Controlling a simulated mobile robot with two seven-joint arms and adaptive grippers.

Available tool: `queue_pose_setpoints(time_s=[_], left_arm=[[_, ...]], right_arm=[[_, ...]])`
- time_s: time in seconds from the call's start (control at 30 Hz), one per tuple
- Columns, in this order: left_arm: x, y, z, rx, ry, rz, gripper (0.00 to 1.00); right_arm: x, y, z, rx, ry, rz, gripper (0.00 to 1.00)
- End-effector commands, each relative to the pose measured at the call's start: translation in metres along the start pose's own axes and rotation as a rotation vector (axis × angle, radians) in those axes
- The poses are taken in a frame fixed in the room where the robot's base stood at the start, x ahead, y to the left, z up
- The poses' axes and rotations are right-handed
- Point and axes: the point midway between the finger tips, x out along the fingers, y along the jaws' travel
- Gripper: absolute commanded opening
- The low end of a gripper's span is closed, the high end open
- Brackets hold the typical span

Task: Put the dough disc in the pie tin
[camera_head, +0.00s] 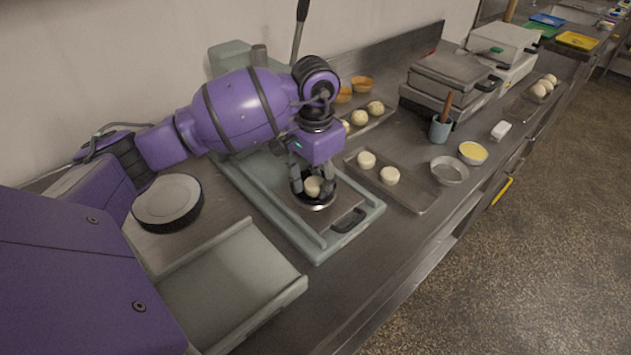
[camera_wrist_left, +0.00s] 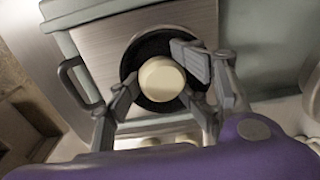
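A cream dough disc (camera_head: 313,186) sits in a dark round recess with a shiny rim on a metal plate of the press; it also shows in the left wrist view (camera_wrist_left: 161,78). My left gripper (camera_head: 312,185) is low over the recess, its fingers spread on either side of the disc. In the left wrist view the gripper (camera_wrist_left: 163,85) looks open, with its fingertips close to the disc; whether any finger touches it is unclear. A shallow empty metal tin (camera_head: 449,171), likely the pie tin, stands on the counter to the right. My right gripper is out of view.
A tray with two dough pieces (camera_head: 413,190) lies between the press and the tin. A tin with yellow filling (camera_head: 473,152), a blue utensil cup (camera_head: 440,130) and a white block (camera_head: 501,130) stand nearby.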

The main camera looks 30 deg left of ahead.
Motion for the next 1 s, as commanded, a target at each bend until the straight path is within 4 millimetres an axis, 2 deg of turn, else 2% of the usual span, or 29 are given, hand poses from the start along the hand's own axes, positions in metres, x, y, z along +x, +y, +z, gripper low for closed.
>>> queue_pose_setpoints(time_s=[0.03, 0.23, 0.3, 0.33, 0.4, 0.73, 0.83, 1.0], left_arm=[[0.011, 0.002, 0.005, 0.001, -0.02, 0.005, 0.39], [0.0, 0.002, 0.005, 0.0, -0.017, 0.005, 0.39], [-0.012, 0.002, 0.004, 0.0, -0.013, 0.004, 0.39], [-0.016, 0.0, 0.003, 0.0, -0.011, 0.001, 0.39], [-0.029, -0.001, 0.002, 0.001, -0.012, -0.001, 0.39], [-0.103, 0.0, 0.001, 0.001, -0.006, -0.001, 0.39], [-0.117, 0.0, 0.0, 0.001, -0.006, -0.001, 0.39], [-0.129, 0.0, 0.001, 0.001, -0.006, -0.001, 0.39]], right_arm=[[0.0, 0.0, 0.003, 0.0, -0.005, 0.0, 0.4], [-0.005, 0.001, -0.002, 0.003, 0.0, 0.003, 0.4], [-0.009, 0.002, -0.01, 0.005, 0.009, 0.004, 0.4], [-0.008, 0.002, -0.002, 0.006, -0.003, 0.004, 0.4], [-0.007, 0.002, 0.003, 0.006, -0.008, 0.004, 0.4], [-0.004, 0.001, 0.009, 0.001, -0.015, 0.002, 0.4], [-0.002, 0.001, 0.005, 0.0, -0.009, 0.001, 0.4], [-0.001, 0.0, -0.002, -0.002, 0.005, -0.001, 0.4]])
